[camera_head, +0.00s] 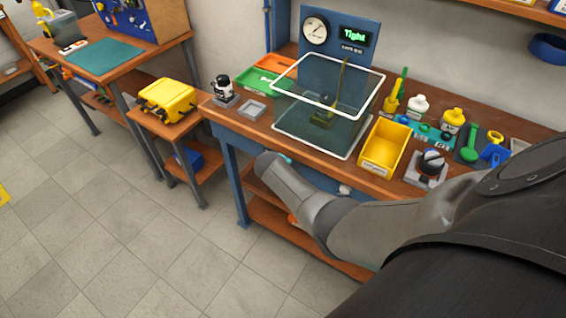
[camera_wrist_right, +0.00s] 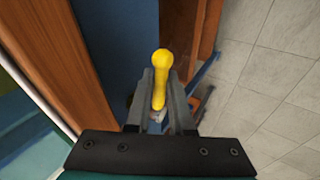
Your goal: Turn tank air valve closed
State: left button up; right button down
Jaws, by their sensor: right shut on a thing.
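The tank air valve shows as a yellow lever handle (camera_wrist_right: 161,62) in the right wrist view, beside a blue upright panel. My right gripper (camera_wrist_right: 159,88) is shut on this handle, with one finger on each side of it. The handle's rounded end sticks out past the fingertips. In the head view my right arm (camera_head: 380,228) reaches across from the right to the bench's front edge. Its fingers and the valve cannot be made out there. My left gripper is not in view.
A clear tank with a white rim (camera_head: 351,141) stands on the wooden bench. Behind it, a blue panel (camera_head: 340,75) carries a dial gauge (camera_head: 314,31) and a display (camera_head: 355,37) reading "Tight". A yellow bin (camera_head: 384,147) stands right of the tank.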

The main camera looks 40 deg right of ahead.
jog(key=shift+r+n+g+h+b, duration=0.3)
jog(key=shift+g+h+b, duration=0.1)
jog(key=shift+g, duration=0.5)
jog(key=shift+s+r, duration=0.1)
jog(key=c, duration=1.1)
grip_release()
jog(key=shift+a+r+p, duration=0.25)
jog(key=shift+r+p, duration=0.2)
jog(key=shift+r, duration=0.05)
jog(key=shift+p+v, duration=3.4)
jog(key=shift+v, duration=3.7)
